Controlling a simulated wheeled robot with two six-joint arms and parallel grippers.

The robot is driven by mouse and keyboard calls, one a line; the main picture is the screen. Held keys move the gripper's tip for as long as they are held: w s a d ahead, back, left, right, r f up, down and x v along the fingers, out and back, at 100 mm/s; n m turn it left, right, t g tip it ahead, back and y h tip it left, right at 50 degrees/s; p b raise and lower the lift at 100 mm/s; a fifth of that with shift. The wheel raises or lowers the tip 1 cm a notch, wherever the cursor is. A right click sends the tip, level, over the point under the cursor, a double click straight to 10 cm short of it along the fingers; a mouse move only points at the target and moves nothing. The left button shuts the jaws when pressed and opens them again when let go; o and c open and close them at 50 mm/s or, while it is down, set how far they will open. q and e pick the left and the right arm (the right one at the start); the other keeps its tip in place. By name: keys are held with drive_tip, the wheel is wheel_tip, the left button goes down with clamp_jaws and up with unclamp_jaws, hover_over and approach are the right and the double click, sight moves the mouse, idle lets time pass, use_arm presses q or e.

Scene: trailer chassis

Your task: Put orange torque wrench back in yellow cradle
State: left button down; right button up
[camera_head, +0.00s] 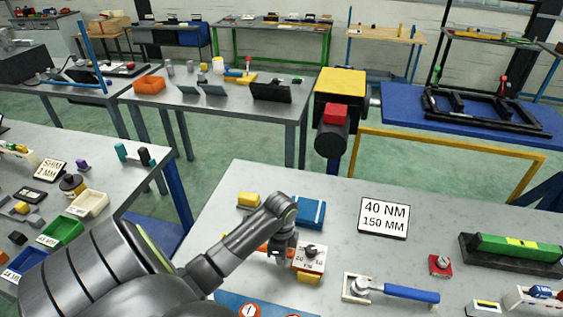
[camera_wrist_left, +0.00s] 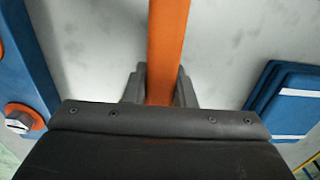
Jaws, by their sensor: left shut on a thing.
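The orange torque wrench (camera_head: 263,250) is mostly hidden behind my left arm in the head view. In the left wrist view its orange bar (camera_wrist_left: 167,45) runs between the fingers of my left gripper (camera_wrist_left: 161,85), which is shut on it. In the head view my left gripper (camera_head: 282,257) is low over the grey table. Yellow blocks, which look like parts of the yellow cradle, show at the back (camera_head: 248,200) and at the front (camera_head: 307,279). I cannot tell whether the wrench touches them. My right gripper is not in view.
A blue box (camera_head: 310,213) lies just behind the gripper. A blue-handled wrench (camera_head: 400,292) rests on a white holder to the right. A "40 NM 150 MM" sign (camera_head: 384,218) stands further back. A blue board (camera_head: 232,304) lies at the front edge.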

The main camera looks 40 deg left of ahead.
use_arm(q)
drive_tip(key=shift+p, duration=0.85)
idle(0.9)
drive_tip(key=c, duration=1.1)
unclamp_jaws()
drive_tip(key=shift+o, duration=0.3)
drive_tip(key=o, duration=0.4)
